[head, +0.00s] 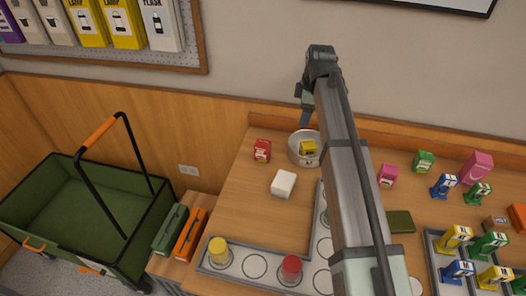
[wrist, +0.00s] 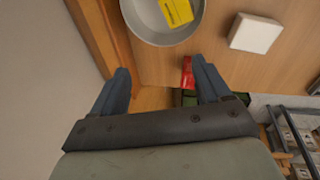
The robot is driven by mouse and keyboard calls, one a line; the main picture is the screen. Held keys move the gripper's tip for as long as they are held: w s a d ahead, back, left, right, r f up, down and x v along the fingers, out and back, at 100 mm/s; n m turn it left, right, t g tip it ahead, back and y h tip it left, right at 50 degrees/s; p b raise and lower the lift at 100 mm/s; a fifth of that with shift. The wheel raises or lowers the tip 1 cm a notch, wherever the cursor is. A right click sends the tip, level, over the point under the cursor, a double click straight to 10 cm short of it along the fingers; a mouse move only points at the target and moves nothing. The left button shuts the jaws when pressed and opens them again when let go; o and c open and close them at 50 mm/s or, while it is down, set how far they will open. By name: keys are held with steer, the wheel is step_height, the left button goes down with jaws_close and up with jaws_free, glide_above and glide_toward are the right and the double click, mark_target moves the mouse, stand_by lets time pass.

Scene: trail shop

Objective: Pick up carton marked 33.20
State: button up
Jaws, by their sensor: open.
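No marking 33.20 is legible in either view, so I cannot tell which carton bears it. A small red carton (head: 262,150) stands at the table's left back; in the wrist view the red carton (wrist: 187,73) is partly hidden by the right finger. A yellow carton (head: 308,147) is inside a round grey pan (head: 293,156); the wrist view also shows the yellow carton (wrist: 177,12). A pink carton (head: 387,176) and a green carton (head: 424,161) stand right of my arm. My gripper (wrist: 162,80) is open and empty, above the table's back edge by the pan.
A white block (head: 284,184) lies in front of the pan. A grey tray with round wells (head: 228,269) holds yellow and red jars. Several coloured cartons and a rack (head: 434,262) fill the right. My arm hides the table's middle. A green cart (head: 40,200) stands left.

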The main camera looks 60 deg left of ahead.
mark_target(265, 143)
steer(key=s+a+f, duration=0.1)
steer(key=s+a, duration=0.1)
steer(key=s, duration=0.1)
steer(key=s+a+f+m+h, duration=0.1)
steer(key=s+a+f, duration=0.1)
steer(key=s, duration=0.2)
steer(key=s+a+f+m+h, duration=0.1)
steer(key=s+a, duration=0.1)
steer(key=s, duration=0.2)
steer(key=shift+a+f+g, duration=0.3)
steer(key=shift+f+g, duration=0.1)
step_height(265, 143, down, 8)
steer(key=shift+f, duration=0.1)
steer(key=shift+s+a+f, duration=0.1)
steer(key=shift+s+f, duration=0.05)
steer(key=shift+f, duration=1.2)
steer(key=shift+s+a+f, duration=0.1)
steer(key=shift+f, duration=1.25)
steer(key=shift+c, duration=0.2)
steer(key=c, duration=1.1)
